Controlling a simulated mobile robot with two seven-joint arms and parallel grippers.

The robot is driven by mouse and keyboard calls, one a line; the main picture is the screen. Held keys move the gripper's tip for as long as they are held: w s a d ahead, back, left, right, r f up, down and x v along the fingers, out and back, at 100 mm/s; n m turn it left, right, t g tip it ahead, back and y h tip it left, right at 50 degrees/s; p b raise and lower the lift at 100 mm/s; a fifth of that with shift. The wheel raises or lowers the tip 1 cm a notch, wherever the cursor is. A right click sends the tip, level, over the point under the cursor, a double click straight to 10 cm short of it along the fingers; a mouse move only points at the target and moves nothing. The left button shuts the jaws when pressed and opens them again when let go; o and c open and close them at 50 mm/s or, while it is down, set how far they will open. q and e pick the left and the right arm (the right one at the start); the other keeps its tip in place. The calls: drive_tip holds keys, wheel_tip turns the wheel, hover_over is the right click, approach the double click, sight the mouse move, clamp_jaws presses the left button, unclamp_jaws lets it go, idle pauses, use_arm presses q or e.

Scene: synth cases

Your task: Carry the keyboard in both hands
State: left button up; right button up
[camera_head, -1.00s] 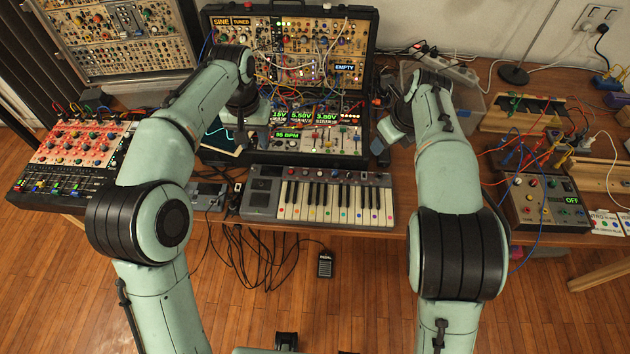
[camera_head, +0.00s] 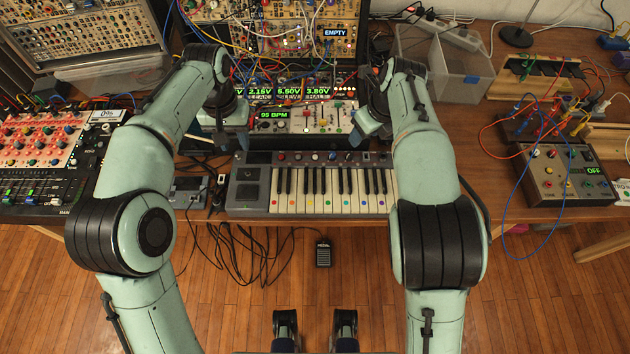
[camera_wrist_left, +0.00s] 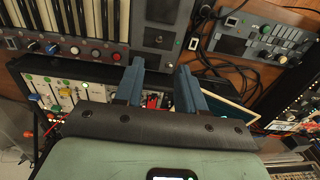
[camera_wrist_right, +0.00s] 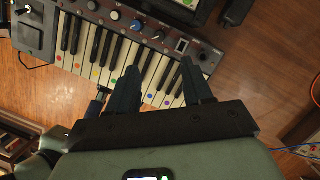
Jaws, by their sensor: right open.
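The keyboard (camera_head: 332,203), grey with white and black keys and coloured dots, lies flat on the wooden table in the head view. My left gripper (camera_head: 236,132) is behind its left end; in the left wrist view its fingers (camera_wrist_left: 160,75) are apart with nothing gripped, and the keyboard (camera_wrist_left: 150,38) is beyond them. My right gripper (camera_head: 366,132) is behind the keyboard's right part. In the right wrist view its fingers (camera_wrist_right: 157,66) are spread, appearing over the keys of the keyboard (camera_wrist_right: 95,52). Whether either gripper touches it cannot be told.
A modular synth case (camera_head: 265,45) stands close behind the keyboard. A red-and-black mixer (camera_head: 45,150) is at left, a small device (camera_head: 187,191) with cables beside the keyboard. A grey box (camera_head: 567,175) and clear bin (camera_head: 455,65) are at right. A pedal (camera_head: 323,252) lies on the floor.

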sight(246, 172)
use_arm(q)
wheel_tip(246, 172, down, 12)
drive_tip(key=shift+f, duration=0.25)
use_arm(e)
drive_tip(key=x, duration=1.2)
drive_tip(key=shift+f, duration=0.3)
use_arm(q)
clamp_jaws()
use_arm(e)
drive_tip(key=c, duration=0.7)
clamp_jaws()
use_arm(q)
drive_tip(key=shift+w+r, duration=0.15)
use_arm(e)
drive_tip(key=shift+w+r, duration=0.1)
drive_tip(key=shift+r, duration=0.05)
